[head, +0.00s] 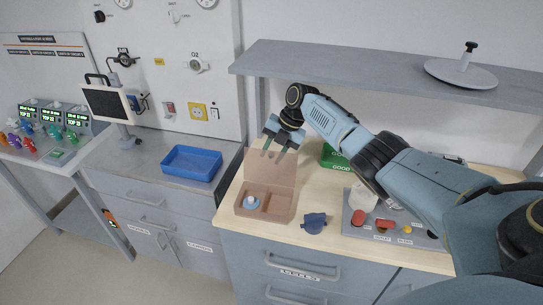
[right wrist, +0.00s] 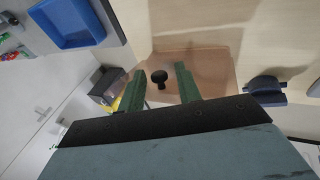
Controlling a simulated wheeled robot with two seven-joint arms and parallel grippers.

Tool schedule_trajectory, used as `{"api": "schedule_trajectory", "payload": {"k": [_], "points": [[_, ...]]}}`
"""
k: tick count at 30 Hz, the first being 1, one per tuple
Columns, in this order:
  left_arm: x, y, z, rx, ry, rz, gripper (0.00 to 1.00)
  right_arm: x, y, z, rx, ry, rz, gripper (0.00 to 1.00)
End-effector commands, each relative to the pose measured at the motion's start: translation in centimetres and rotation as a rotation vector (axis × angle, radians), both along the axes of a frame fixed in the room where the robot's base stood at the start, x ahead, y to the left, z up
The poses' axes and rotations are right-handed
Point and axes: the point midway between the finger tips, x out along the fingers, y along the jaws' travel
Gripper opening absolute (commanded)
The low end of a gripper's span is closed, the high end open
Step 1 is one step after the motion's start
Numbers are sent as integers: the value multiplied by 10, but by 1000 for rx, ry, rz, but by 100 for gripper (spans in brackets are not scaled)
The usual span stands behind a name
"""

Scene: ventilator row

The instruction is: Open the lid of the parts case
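The parts case (head: 266,215) is a pinkish-brown box near the left end of the wooden worktop. Its lid (head: 272,170) stands raised at the back edge, so the compartments show. A small light-blue and white round part (head: 251,202) sits in the left compartment. My right gripper (head: 275,156) is at the upper part of the lid, fingers pointing down. In the right wrist view my right gripper (right wrist: 160,68) has its fingers apart, with a black knob (right wrist: 158,77) showing between them against the brown lid (right wrist: 212,68). Contact cannot be told. My left gripper is not in view.
A dark blue part (head: 314,223) lies just right of the case. Further right is a grey panel (head: 352,226) with coloured pieces. A green GOOD container (head: 333,158) stands behind. A blue tray (head: 192,163) sits on the left counter. A shelf (head: 350,67) spans above.

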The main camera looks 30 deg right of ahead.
Motion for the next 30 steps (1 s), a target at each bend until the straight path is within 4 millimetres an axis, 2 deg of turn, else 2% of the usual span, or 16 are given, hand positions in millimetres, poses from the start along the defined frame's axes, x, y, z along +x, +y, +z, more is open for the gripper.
{"api": "schedule_trajectory", "payload": {"k": [9,15,21,30], "points": [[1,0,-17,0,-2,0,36,-28,-65,-1,-3,2,-5,34],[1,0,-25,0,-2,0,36,-42,-96,-1,0,1,-3,34],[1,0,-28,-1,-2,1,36,-48,-110,1,-1,0,-1,34],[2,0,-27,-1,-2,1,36,-49,-111,1,0,0,0,34]]}}
